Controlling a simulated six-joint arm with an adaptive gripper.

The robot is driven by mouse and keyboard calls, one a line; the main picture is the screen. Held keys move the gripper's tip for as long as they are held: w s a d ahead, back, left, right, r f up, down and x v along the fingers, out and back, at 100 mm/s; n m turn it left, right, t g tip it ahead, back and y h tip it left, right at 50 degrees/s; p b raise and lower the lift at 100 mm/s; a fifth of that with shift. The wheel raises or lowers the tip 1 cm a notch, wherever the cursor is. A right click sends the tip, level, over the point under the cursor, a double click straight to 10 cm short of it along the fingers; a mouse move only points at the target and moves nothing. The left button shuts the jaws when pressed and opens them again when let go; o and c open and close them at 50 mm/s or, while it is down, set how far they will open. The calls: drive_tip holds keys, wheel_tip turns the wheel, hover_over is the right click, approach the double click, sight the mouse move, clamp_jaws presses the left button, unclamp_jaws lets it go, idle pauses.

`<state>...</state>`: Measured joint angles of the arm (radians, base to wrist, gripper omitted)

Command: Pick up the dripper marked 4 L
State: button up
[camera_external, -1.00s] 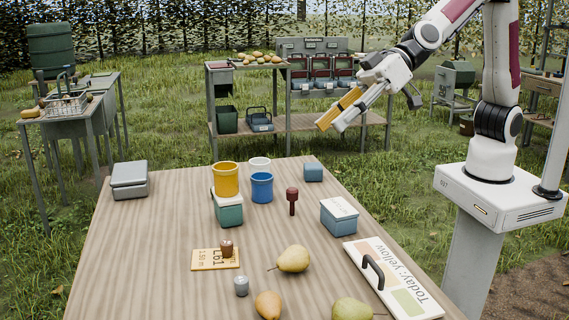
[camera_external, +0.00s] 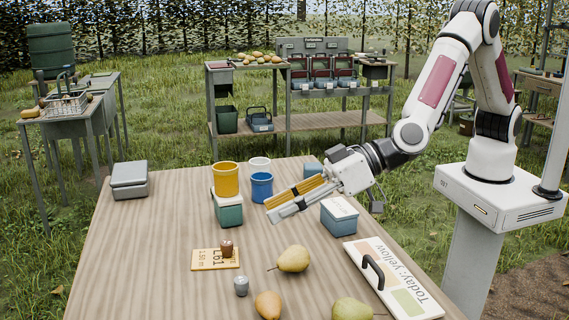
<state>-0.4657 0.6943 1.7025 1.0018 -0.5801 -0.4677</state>
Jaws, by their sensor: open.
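My gripper (camera_external: 270,210) is open and empty, its two long fingers pointing left over the middle of the table, right of the blue cup. No "4 L" marking is legible, so I cannot tell which piece is that dripper. A small brown knobbed piece (camera_external: 227,247) sits on a yellow card (camera_external: 203,260) printed "L61". A small grey piece (camera_external: 241,288) stands in front of the card. A dark red upright piece seen earlier is now hidden behind my gripper.
A yellow cup (camera_external: 226,180) stands on a green box (camera_external: 230,216), beside a blue cup (camera_external: 261,188). Pears (camera_external: 293,259) lie at the front. A blue-grey box (camera_external: 339,217) and a "Today: yellow" board (camera_external: 413,286) are at right. The table's left side is mostly clear.

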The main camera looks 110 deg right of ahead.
sight(242, 287)
drive_tip(key=f+h, duration=0.1)
drive_tip(key=f, duration=0.3)
drive_tip(key=f+h, duration=0.1)
drive_tip(key=f, duration=0.3)
drive_tip(key=f+m+h, duration=0.1)
drive_tip(key=f+h, duration=0.1)
drive_tip(key=f, duration=0.2)
drive_tip(key=shift+s+f, duration=0.2)
drive_tip(key=shift+f, duration=0.15)
drive_tip(key=shift+s+f, duration=0.25)
drive_tip(key=shift+f, duration=0.45)
drive_tip(key=shift+w+d, duration=0.1)
drive_tip(key=shift+w, duration=0.05)
drive_tip(key=shift+x, duration=1.15)
drive_tip(key=shift+w+f, duration=0.1)
